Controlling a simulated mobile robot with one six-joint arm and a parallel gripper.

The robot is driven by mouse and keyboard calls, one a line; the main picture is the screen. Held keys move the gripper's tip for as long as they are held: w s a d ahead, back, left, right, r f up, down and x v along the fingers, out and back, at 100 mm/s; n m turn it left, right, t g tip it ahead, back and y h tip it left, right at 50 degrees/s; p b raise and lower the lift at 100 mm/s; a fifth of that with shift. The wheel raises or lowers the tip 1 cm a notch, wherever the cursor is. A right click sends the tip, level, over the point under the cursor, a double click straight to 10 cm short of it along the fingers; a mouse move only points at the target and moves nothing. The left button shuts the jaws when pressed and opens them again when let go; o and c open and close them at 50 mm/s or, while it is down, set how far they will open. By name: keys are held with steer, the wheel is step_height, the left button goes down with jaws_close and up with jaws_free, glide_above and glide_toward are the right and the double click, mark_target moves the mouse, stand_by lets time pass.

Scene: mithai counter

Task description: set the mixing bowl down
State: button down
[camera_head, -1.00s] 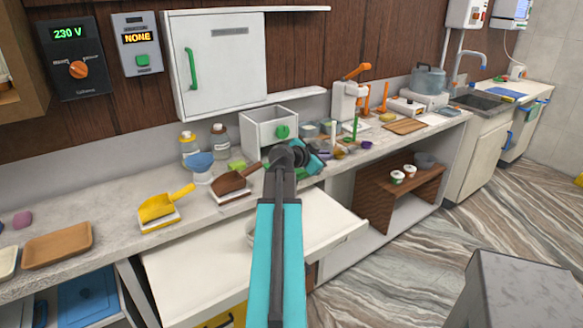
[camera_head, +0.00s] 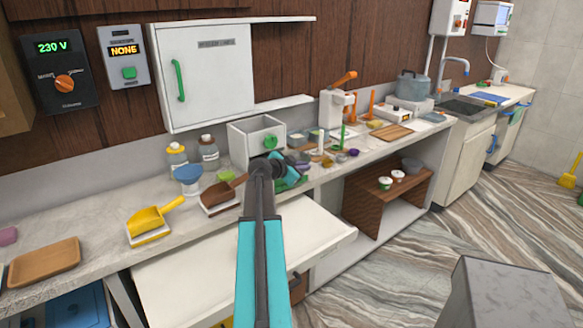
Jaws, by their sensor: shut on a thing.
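My gripper (camera_head: 298,172) is the small teal and dark end of my arm, over the counter just in front of the white open-fronted box. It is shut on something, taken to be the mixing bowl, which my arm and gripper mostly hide. A green patch (camera_head: 291,182) shows just below the jaws. I cannot tell whether it is part of the bowl or a thing on the counter, nor whether the bowl touches the counter (camera_head: 105,222).
A brown scoop (camera_head: 222,194) and a yellow scoop (camera_head: 150,220) lie left of my gripper. The white box (camera_head: 256,138) is behind it and several small items are to the right. An open white drawer (camera_head: 190,280) juts out below. A wooden tray (camera_head: 45,262) is far left.

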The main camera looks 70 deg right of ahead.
steer(key=shift+w+d+f+p, duration=0.15)
steer(key=shift+w+d+f, duration=0.2)
steer(key=shift+w, duration=0.2)
steer(key=shift+w+d+f+p, duration=0.1)
steer(key=shift+w+d+f, duration=0.25)
steer(key=shift+w, duration=0.15)
steer(key=shift+w+d+f+p, duration=0.15)
steer(key=shift+w+d+f, duration=0.15)
steer(key=shift+w, duration=0.25)
steer(key=shift+w+d+f+p, duration=0.35)
steer(key=shift+w+d+f, duration=0.15)
steer(key=shift+w, duration=0.2)
steer(key=shift+w+d+f+p, duration=0.35)
steer(key=shift+w+d+f, duration=0.1)
steer(key=shift+w, duration=0.25)
steer(key=shift+w+d+f, duration=0.2)
steer(key=shift+w+f, duration=0.1)
steer(key=shift+f, duration=0.05)
steer(key=shift+f, duration=0.1)
steer(key=c, duration=1.9)
jaws_free()
steer(key=shift+a, duration=0.15)
steer(key=b+v, duration=0.3)
steer(key=v, duration=0.9)
